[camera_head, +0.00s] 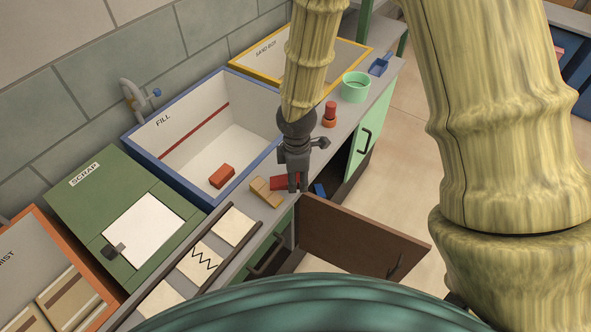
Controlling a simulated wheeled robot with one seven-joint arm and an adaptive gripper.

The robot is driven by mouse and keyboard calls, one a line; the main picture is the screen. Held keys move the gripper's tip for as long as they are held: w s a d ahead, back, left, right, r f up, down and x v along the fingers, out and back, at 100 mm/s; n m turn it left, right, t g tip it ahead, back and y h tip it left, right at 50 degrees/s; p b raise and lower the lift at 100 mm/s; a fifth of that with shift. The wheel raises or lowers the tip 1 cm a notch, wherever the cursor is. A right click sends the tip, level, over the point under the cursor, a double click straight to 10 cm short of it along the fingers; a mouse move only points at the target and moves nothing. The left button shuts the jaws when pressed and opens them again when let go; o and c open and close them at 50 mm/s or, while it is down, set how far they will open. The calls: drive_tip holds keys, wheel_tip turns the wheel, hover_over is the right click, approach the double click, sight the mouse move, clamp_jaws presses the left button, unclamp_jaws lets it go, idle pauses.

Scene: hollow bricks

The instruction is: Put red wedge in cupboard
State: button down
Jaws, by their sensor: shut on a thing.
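The red wedge (283,182) is at the fingers of my gripper (298,187), which is shut on it near the front edge of the worktop. The fingers hide part of the wedge, and I cannot tell whether it touches the worktop. The cupboard is under the worktop, just right of my gripper. Its brown-faced door (355,235) stands swung open toward the front. A blue thing (319,190) shows at the dark opening, and most of the inside is hidden.
A tan block (265,192) lies close left of the wedge. The blue-rimmed FILL box (196,191) holds a red-orange brick (222,176). A red-and-orange piece (330,114), a green tub (355,87) and a blue scoop (379,66) stand farther back on the worktop.

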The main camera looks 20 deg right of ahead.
drive_tip(key=shift+s+f+n+b, duration=0.2)
drive_tip(key=shift+s+n+b, duration=0.15)
drive_tip(key=shift+n, duration=0.55)
drive_tip(key=n, duration=0.2)
drive_tip(key=n+b, duration=0.1)
drive_tip(key=shift+s+a+f, duration=0.1)
drive_tip(key=shift+s+f, duration=0.15)
drive_tip(key=shift+s, duration=0.05)
drive_tip(key=w+d+n+p, duration=0.1)
drive_tip(key=w+n, duration=0.1)
drive_tip(key=w, duration=0.2)
drive_tip(key=w+d+f+n+p, duration=0.1)
drive_tip(key=w+d, duration=0.1)
drive_tip(key=w, duration=0.3)
drive_tip(key=w+d+n+p, duration=0.1)
drive_tip(key=w+d+n, duration=0.1)
drive_tip(key=w, duration=0.2)
drive_tip(key=shift+w+f+n, duration=0.3)
drive_tip(key=shift+f, duration=0.05)
drive_tip(key=shift+f+p, duration=0.95)
drive_tip(key=shift+f, duration=0.75)
drive_tip(key=shift+f, duration=0.15)
drive_tip(key=c, duration=1)
unclamp_jaws()
drive_tip(key=shift+o, duration=0.2)
